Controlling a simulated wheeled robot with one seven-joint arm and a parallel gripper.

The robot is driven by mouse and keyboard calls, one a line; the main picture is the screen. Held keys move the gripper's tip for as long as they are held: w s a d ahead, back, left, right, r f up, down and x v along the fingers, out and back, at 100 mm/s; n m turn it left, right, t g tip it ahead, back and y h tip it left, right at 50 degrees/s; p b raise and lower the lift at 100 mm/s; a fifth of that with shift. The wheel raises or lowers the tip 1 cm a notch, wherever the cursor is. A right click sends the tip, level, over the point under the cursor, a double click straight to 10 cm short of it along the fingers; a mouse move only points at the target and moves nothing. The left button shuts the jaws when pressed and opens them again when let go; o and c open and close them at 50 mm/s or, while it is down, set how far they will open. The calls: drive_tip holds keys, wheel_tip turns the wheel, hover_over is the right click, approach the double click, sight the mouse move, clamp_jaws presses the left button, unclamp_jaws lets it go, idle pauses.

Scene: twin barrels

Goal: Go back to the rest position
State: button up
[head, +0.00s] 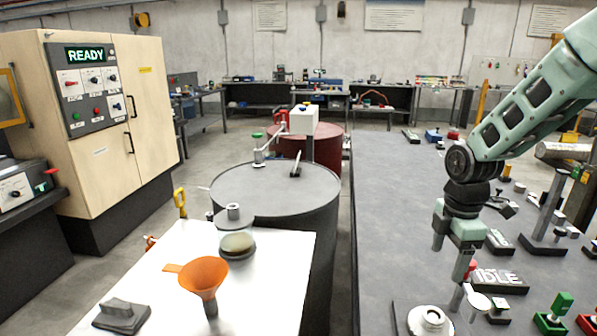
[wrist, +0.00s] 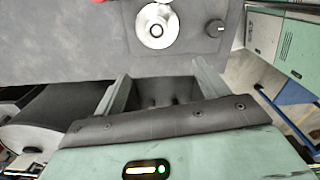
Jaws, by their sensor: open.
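My gripper (head: 451,258) hangs from my pale green arm at the right of the head view, above the grey tabletop. In the wrist view my gripper (wrist: 163,85) has its two fingers spread wide apart, with nothing visible between them. A white round fitting (head: 430,321) stands on a grey plate on the tabletop, below my gripper at the bottom of the head view. It also shows beyond the fingers in the wrist view (wrist: 156,27), apart from them.
An orange funnel (head: 204,277) is on a white table (head: 265,270). A cabinet reads "READY" (head: 86,55).

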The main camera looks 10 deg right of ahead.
drive_tip(key=s+a+r+m, duration=0.2)
drive_tip(key=s+a, duration=0.4)
drive_tip(key=a, duration=0.3)
drive_tip(key=s+a+r+m, duration=0.25)
drive_tip(key=s+a, duration=0.25)
drive_tip(key=a, duration=0.3)
drive_tip(key=s+a+r+m, duration=0.1)
drive_tip(key=s+a+m, duration=0.3)
drive_tip(key=s, duration=0.9)
drive_tip(key=shift+a+m+y, duration=0.3)
drive_tip(key=shift+a+m, duration=0.05)
drive_tip(key=shift+a, duration=0.65)
